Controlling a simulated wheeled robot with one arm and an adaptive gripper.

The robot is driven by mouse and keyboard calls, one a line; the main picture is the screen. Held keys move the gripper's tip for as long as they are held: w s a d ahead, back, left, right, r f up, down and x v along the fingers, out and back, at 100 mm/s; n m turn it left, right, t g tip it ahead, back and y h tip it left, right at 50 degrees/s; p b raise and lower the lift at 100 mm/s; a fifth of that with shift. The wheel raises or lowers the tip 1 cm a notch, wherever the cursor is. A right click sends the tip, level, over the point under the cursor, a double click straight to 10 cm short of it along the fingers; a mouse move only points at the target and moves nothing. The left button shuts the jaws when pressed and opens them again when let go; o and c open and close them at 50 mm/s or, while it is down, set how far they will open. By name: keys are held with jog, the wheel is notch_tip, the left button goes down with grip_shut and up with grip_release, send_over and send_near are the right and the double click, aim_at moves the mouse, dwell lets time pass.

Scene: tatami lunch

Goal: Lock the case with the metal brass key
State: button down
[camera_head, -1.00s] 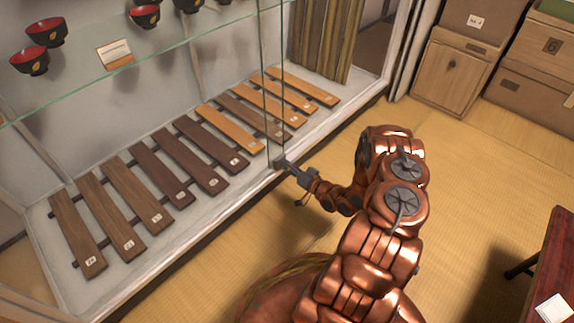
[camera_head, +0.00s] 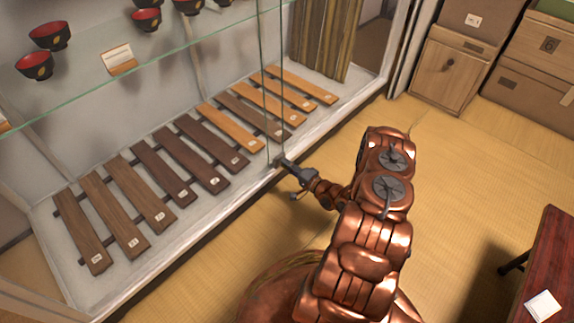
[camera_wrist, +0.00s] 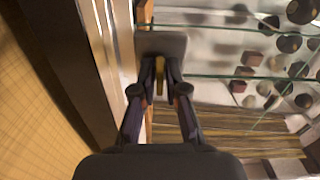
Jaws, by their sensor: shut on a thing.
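The case is a glass-fronted display case (camera_head: 225,192) with a glass shelf and wooden slats inside. A grey lock plate (camera_wrist: 176,42) sits at the edge of its glass door, straight ahead of my fingers in the wrist view. My gripper (camera_head: 284,163) is at the lower corner of the glass door edge in the head view. In the wrist view my gripper (camera_wrist: 160,84) is shut on a narrow brass-coloured piece, the brass key (camera_wrist: 160,79), pointing at the plate. The fingers hide most of the key. I cannot tell whether its tip is inside the lock.
Red and black bowls (camera_head: 50,36) and a small card (camera_head: 119,59) stand on the glass shelf. Wooden cabinets (camera_head: 447,72) stand at the back right. A red table (camera_head: 548,270) is at the lower right. The tatami floor between is clear.

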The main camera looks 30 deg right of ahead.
jog(key=shift+m, duration=0.5)
jog(key=c, duration=1.3)
grip_release()
jog(key=shift+s, duration=0.1)
jog(key=v, duration=1.1)
jog(key=shift+s+d, duration=0.15)
jog(key=shift+s, duration=0.25)
